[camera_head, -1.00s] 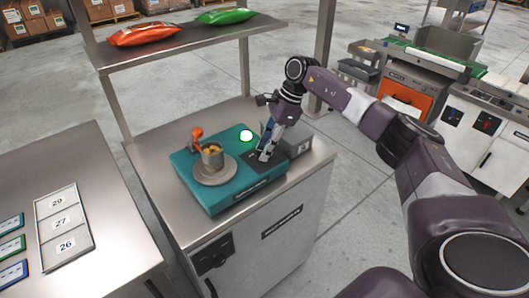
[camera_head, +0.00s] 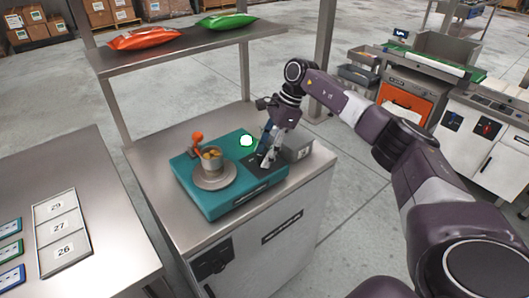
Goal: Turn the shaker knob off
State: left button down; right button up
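The shaker (camera_head: 225,205) is a teal box on a steel cabinet in the middle of the head view. On its round grey plate (camera_head: 214,181) stands a metal cup (camera_head: 212,160) with yellowish contents. An orange-topped part (camera_head: 197,137) rises behind the cup. A round white light with a green rim (camera_head: 246,141) shows near the back of the box. My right gripper (camera_head: 264,161) points down at the dark panel (camera_head: 262,183) on the shaker's right side. Its fingers hide any knob there, and I cannot tell whether they touch it or are closed. My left gripper is out of view.
A shelf (camera_head: 190,45) with orange and green bags hangs above the back of the cabinet. A small grey box (camera_head: 297,149) sits right of my gripper. A steel table (camera_head: 110,200) with a numbered tray (camera_head: 47,275) stands at left.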

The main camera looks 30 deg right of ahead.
jog(key=shift+d+r, duration=0.1)
jog(key=shift+r, duration=0.2)
jog(key=v, duration=1.1)
jog(key=shift+r, duration=0.2)
jog(key=shift+s+f, duration=0.1)
